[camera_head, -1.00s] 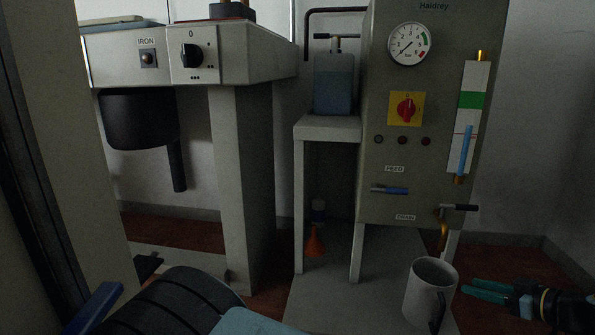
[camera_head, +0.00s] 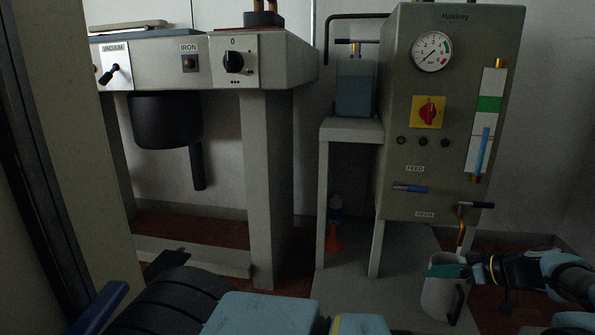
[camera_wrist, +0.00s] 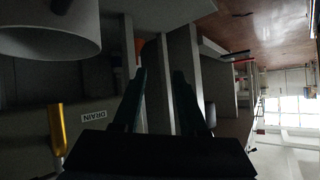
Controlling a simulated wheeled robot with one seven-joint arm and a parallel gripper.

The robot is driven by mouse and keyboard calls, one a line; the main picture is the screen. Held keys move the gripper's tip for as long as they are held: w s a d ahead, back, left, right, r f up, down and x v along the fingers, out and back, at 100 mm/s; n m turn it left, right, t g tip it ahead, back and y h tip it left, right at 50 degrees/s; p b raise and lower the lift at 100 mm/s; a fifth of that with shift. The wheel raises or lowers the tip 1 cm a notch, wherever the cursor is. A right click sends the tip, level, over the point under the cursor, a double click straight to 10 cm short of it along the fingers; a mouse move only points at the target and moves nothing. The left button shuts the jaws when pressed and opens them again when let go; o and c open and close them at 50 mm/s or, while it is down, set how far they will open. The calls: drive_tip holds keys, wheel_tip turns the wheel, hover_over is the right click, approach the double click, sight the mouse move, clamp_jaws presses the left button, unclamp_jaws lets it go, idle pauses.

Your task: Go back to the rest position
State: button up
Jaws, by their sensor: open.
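My gripper (camera_head: 447,270) shows at the lower right of the head view, with green fingers and a black wrist. The fingers overlap the upper part of a grey-white mug (camera_head: 434,300) in the picture; I cannot tell whether they touch it. In the wrist view, the two fingers (camera_wrist: 160,85) stand apart with nothing between them. That view is turned upside down, and the mug (camera_wrist: 45,30) appears at its upper left, to one side of the fingers. The mug stands upright below the brass drain spout (camera_head: 462,232).
The grey boiler cabinet (camera_head: 400,180) has a gauge, a red knob (camera_head: 428,112) and feed and drain levers. A small stand (camera_head: 347,130) holds a water tank (camera_head: 356,92). An ironing table (camera_head: 150,70) stands at the left.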

drive_tip(key=w+a+r+g+h+p, duration=0.1)
drive_tip(key=w+a+r+g, duration=0.15)
drive_tip(key=a, duration=0.55)
drive_tip(key=w+a+r+g+p, duration=0.1)
drive_tip(key=a+g+p, duration=0.15)
drive_tip(key=a, duration=0.65)
drive_tip(key=w+a+r+g+h+p, duration=0.15)
drive_tip(key=a+g, duration=0.25)
drive_tip(key=a, duration=0.4)
drive_tip(key=s+a+r+m+t+h+p, duration=0.1)
drive_tip(key=s+a+r+m+h+p, duration=0.15)
drive_tip(key=s+a+r, duration=0.5)
drive_tip(key=s+a+r+m+t+h+p, duration=0.1)
drive_tip(key=s+a+r+m+h+p, duration=0.2)
drive_tip(key=a+r, duration=0.65)
wheel_tip(320, 180, up, 39)
drive_tip(key=s+m+p, duration=0.1)
drive_tip(key=p, duration=3.6)
drive_tip(key=shift+d, duration=0.35)
drive_tip(key=shift+s+m, duration=0.1)
drive_tip(key=shift+m, duration=0.15)
